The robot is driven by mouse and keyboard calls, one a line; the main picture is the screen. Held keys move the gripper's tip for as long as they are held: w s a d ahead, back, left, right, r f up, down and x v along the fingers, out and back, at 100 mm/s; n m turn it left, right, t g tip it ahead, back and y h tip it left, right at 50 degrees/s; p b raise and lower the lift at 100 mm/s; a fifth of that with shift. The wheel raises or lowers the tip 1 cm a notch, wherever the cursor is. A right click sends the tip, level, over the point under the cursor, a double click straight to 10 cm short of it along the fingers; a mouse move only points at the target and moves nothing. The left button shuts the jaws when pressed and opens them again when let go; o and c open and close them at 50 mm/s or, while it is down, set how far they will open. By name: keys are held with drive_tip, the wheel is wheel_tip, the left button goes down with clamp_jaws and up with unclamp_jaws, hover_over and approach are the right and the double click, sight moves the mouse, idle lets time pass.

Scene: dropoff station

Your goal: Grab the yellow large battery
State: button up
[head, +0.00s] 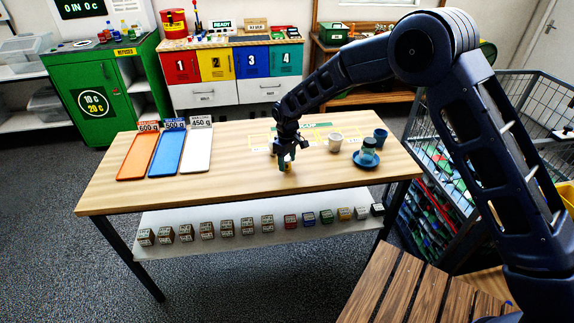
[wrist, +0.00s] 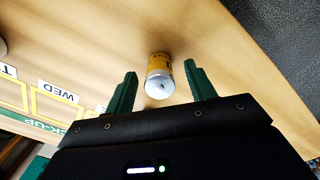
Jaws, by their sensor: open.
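The yellow large battery (wrist: 159,76) stands or lies on the wooden table (wrist: 95,45), with its silver end toward my gripper in the wrist view. In the head view only a small yellow part of the battery (head: 287,167) shows beneath my gripper (head: 285,165). My gripper also shows in the wrist view (wrist: 160,86), its two green fingers apart, open and empty. The battery is between and slightly beyond the fingertips, with a gap on each side. I cannot tell how high the fingers are above the tabletop.
Orange (head: 137,157), blue (head: 167,154) and white (head: 196,152) trays lie at left. The table's front middle is clear.

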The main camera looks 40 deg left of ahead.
drive_tip(key=shift+f, duration=0.25)
drive_tip(key=c, duration=1.1)
drive_tip(key=shift+c, duration=0.2)
